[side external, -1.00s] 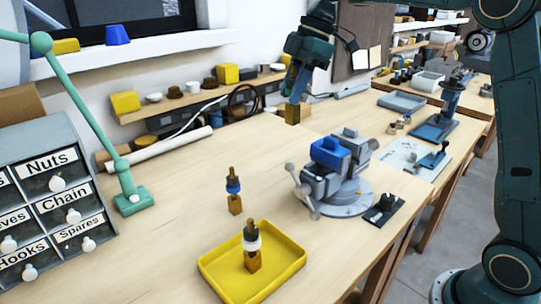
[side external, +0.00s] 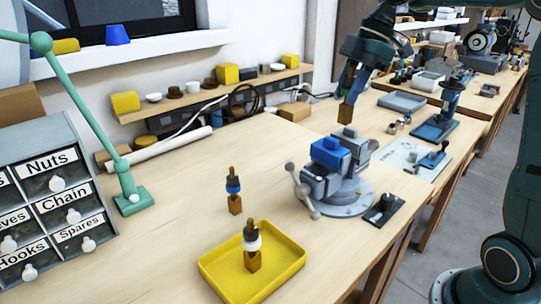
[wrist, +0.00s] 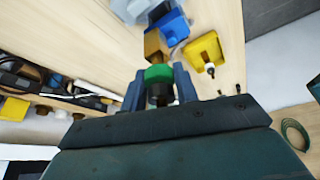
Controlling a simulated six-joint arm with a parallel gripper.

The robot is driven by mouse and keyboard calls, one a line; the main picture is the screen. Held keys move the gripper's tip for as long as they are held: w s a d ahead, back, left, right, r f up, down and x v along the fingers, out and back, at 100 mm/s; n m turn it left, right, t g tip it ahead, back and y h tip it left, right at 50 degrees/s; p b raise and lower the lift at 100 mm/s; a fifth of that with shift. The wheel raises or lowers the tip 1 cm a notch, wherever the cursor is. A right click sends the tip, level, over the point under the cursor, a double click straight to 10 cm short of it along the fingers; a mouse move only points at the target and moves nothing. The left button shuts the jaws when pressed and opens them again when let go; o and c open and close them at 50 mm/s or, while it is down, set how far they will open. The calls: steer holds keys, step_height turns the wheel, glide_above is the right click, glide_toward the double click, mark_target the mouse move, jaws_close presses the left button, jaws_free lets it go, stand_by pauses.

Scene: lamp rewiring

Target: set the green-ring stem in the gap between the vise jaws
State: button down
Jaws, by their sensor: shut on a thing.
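My gripper (side external: 350,92) is shut on the green-ring stem (side external: 345,114), which hangs with its brass block downward. In the wrist view the stem's green ring (wrist: 159,73) sits between the two fingers, with the brass block beyond it. The side view hides the ring. The vise (side external: 322,187), grey with blue on its jaw, stands on a round base on the bench. The stem is in the air, above and slightly behind the vise, apart from it. The vise also shows in the wrist view (wrist: 172,27). The gap between the jaws is not clearly visible.
A blue-ring stem (side external: 234,190) stands on the bench left of the vise. A white-ring stem (side external: 252,246) stands in the yellow tray (side external: 290,277) in front. A dark block with a knob (side external: 384,208) lies right of the vise.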

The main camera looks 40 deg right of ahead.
mark_target(344, 123)
steer(key=shift+f, duration=0.25)
steer(key=shift+f, duration=4.25)
steer(key=shift+f, duration=0.4)
steer(key=c, duration=1)
jaws_free()
steer(key=shift+f, duration=0.1)
steer(key=shift+v, duration=3.8)
steer(key=shift+a, duration=0.1)
